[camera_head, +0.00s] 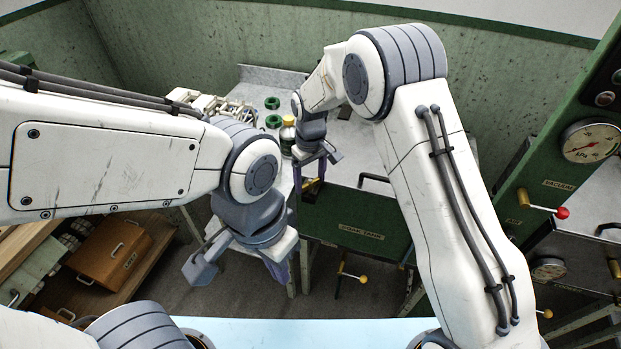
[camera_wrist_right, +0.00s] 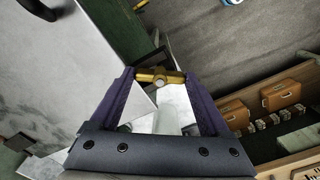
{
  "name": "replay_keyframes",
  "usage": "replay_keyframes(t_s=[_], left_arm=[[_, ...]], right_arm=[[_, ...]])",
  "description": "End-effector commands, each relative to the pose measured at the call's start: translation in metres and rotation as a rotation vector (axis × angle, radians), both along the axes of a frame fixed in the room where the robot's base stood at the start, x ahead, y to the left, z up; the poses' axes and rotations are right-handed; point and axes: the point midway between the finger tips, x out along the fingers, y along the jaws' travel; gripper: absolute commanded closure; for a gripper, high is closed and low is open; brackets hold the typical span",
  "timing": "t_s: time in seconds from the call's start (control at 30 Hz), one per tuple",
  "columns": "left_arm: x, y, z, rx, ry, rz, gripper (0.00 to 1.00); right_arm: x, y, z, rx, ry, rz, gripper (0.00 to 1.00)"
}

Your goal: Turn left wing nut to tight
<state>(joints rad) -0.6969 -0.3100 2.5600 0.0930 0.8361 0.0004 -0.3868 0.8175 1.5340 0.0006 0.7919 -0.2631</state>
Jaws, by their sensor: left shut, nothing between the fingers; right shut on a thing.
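The brass wing nut (camera_wrist_right: 160,77) sits between the purple fingertips of my right gripper (camera_wrist_right: 159,82) in the right wrist view; its two wings lie across the gap. A second wing nut is not visible; my right arm covers the lid's right side. My left gripper (camera_head: 280,275) hangs lower left of the tank, apart from it, shut and empty.
A yellow-knobbed valve handle (camera_head: 362,279) is below the tank. A panel with a gauge (camera_head: 591,141) and red-knobbed lever (camera_head: 562,213) is at right.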

Motion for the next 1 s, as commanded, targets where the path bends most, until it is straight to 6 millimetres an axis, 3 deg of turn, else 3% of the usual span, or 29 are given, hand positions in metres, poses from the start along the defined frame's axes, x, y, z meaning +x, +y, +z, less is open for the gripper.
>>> replay_keyframes(t_s=[0.7,1.0], left_arm=[[0.0000,-0.0001,-0.0006,0.000,0.000,0.000,1.00],[0.0000,0.0001,-0.0007,0.000,0.000,0.000,1.00]], right_arm=[[0.0023,-0.0002,0.0021,0.002,-0.006,-0.667,0.76],[0.0027,-0.0004,0.0024,0.003,-0.008,-0.868,0.76]])
